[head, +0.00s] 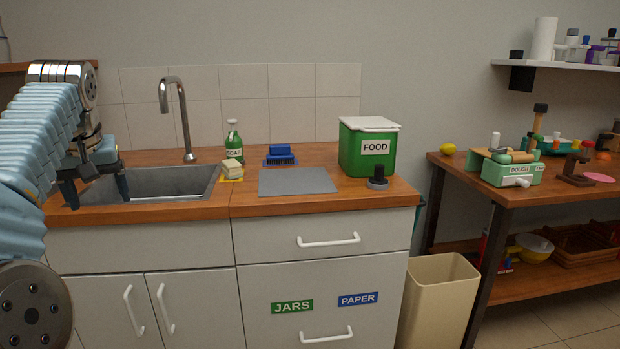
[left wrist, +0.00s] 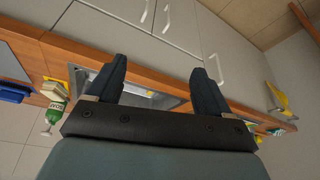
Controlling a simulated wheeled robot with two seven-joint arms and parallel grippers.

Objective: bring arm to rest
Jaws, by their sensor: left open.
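My left arm comes in from the left of the head view. Its gripper (head: 97,192) points down over the left part of the sink (head: 170,186), with the two fingers apart and nothing between them. In the left wrist view the open fingers (left wrist: 158,75) show with the sink basin and the wooden counter edge behind them. I cannot tell whether the fingertips touch anything. My right gripper is not in view.
A curved tap (head: 180,115) rises behind the sink. A green soap bottle (head: 233,145), a sponge (head: 232,168), a blue brush (head: 280,153), a grey mat (head: 297,181) and a green FOOD bin (head: 368,150) stand to its right. A beige bin (head: 437,300) stands on the floor.

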